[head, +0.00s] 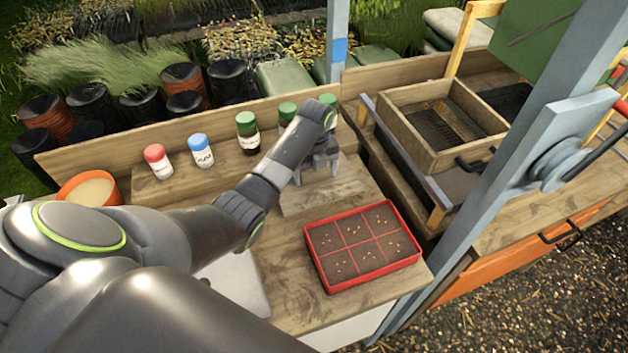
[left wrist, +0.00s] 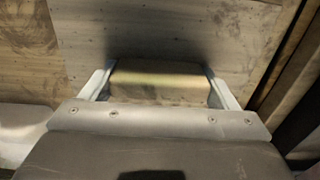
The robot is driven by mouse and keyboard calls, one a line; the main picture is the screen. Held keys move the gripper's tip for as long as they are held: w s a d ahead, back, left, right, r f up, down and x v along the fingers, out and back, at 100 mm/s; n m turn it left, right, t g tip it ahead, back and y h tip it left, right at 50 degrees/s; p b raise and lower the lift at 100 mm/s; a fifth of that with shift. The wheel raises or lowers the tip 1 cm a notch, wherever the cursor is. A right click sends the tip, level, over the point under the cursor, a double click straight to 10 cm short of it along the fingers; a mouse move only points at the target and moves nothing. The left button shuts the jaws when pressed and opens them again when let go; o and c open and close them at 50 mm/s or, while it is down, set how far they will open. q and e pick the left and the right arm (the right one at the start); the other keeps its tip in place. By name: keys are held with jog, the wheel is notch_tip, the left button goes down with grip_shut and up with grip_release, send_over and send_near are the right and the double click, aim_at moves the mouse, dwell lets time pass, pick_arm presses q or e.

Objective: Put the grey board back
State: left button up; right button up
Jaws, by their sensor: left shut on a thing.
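The grey board (head: 340,193) is a flat, weathered wooden piece behind the red seed tray in the head view. It lies on or just above the bench; I cannot tell which. My left gripper (head: 318,170) points down over it. In the left wrist view, the fingers close on both sides of a pale block (left wrist: 158,82) that looks like the board's grip, with the board's face (left wrist: 165,35) around it. The underside of the board is hidden. My right gripper is not in view.
A red six-cell tray (head: 362,244) with seeds on soil stands close in front of the board. Several capped jars, including a blue-capped one (head: 201,151), line the back shelf. A wooden sieve box (head: 439,122) stands right, behind a grey post (head: 540,150).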

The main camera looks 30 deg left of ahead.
aim_at(316, 180)
pick_arm(q)
jog(key=shift+f, duration=2)
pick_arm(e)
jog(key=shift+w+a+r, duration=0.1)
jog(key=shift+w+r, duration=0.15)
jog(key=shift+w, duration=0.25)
pick_arm(q)
jog(key=o, duration=0.9)
jog(key=shift+f, duration=0.15)
jog(key=shift+r, duration=0.5)
notch_tip(316, 180, up, 10)
jog(key=shift+r+b, duration=0.2)
jog(key=shift+b, duration=0.35)
jog(key=shift+r, duration=0.5)
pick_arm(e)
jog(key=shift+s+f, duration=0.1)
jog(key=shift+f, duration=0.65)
